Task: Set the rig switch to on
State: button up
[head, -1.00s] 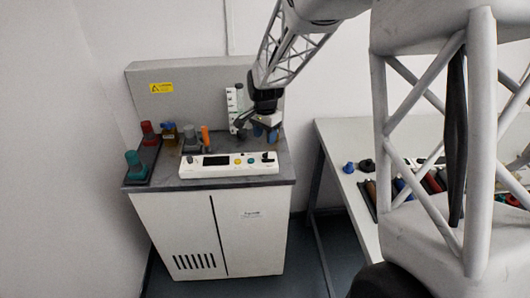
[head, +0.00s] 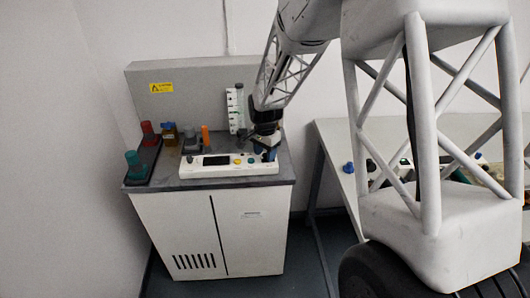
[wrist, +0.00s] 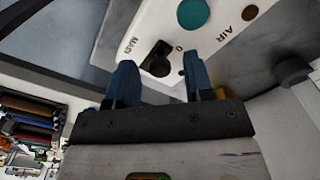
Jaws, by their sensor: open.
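The rig switch appears to be the black knob (wrist: 158,56) beside the "MAIN" and "0" markings on the white control panel (head: 225,171). In the wrist view the knob sits just beyond and between my blue fingertips. My gripper (wrist: 160,80) is open and empty, with one finger on each side of the knob's line; I cannot tell whether it touches. In the head view my gripper (head: 269,154) points down over the panel's right end and hides the knob. The knob's exact setting is unclear.
A teal button (wrist: 193,13) lies near the "AIR" label. The grey bench top (head: 167,182) holds a dark tray with a red and a teal piece (head: 133,158), and an orange piece (head: 205,134). A white gauge board (head: 235,108) stands close behind my gripper.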

grip_shut()
jog(key=shift+d, duration=1.3)
grip_release()
jog(key=shift+r, duration=0.1)
notch_tip(320, 180, up, 8)
jog(key=shift+s, duration=0.1)
dwell(0.5)
